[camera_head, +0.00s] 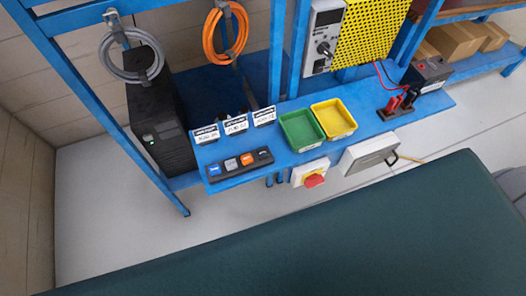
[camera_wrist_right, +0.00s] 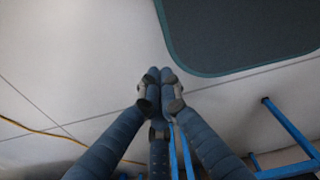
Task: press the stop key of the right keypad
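One dark keypad bar (camera_head: 239,164) lies on the front of the blue shelf in the head view. Its keys are blue (camera_head: 214,169), grey (camera_head: 231,164), orange (camera_head: 247,159) and dark (camera_head: 262,154). The key markings are too small to read, so I cannot tell which is the stop key. I see no second keypad to tell left from right. My right gripper (camera_wrist_right: 160,74) shows in the right wrist view, fingertips together and nothing visible between them, above the grey floor. It is not in the head view. My left gripper is not in view.
Behind the keypad stand white label cards (camera_head: 235,125). To its right are a green tray (camera_head: 301,130), a yellow tray (camera_head: 334,118) and a red emergency button (camera_head: 314,180) on the shelf's front. A dark green surface (camera_head: 330,235) fills the foreground. Blue frame posts rise around the shelf.

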